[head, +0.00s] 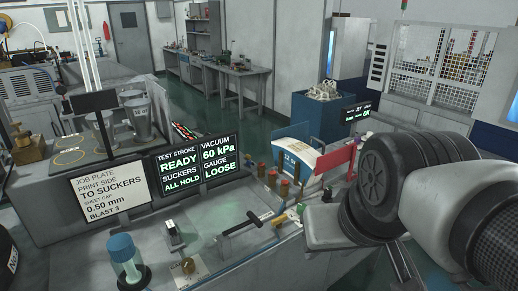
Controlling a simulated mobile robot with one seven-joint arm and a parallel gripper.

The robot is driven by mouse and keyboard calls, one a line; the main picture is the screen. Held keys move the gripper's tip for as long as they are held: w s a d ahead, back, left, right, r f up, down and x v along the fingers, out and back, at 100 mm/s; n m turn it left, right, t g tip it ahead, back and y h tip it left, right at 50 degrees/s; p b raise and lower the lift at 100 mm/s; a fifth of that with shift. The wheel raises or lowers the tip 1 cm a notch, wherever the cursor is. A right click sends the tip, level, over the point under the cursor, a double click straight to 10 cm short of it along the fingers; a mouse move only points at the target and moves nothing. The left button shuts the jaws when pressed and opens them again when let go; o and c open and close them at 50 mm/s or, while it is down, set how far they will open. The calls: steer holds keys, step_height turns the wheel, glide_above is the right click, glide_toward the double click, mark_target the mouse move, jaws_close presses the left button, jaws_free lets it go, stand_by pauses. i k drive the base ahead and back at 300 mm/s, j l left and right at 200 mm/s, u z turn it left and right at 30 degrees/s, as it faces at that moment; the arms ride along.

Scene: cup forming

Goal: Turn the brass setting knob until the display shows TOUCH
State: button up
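A small brass knob (188,266) sits on a pale plate near the bottom edge of the bench, left of centre; I cannot read its pointer or the plate's marks. The right display (220,158) reads VACUUM 60 kPa, GAUGE LOOSE. The left display (180,172) beside it reads TEST STROKE READY, SUCKERS ALL HOLD. My gripper (345,238) is at the right, well apart from the knob; its fingers are not clearly seen, so open or shut cannot be told.
A job plate (110,191) reads sheet gap 0.50 mm, blast 3. A blue-capped jar (123,258) stands left of the knob. A black-handled bar (240,228) and several brass-coloured posts (272,178) rise to its right. A red panel (335,158) stands near my arm.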

mark_target(188, 265)
steer(key=u, duration=0.95)
steer(key=i+j, duration=0.15)
steer(key=z, duration=0.55)
steer(key=k+l+z, duration=0.1)
steer(key=z, duration=0.3)
steer(key=l+u, duration=0.1)
steer(key=u, duration=1)
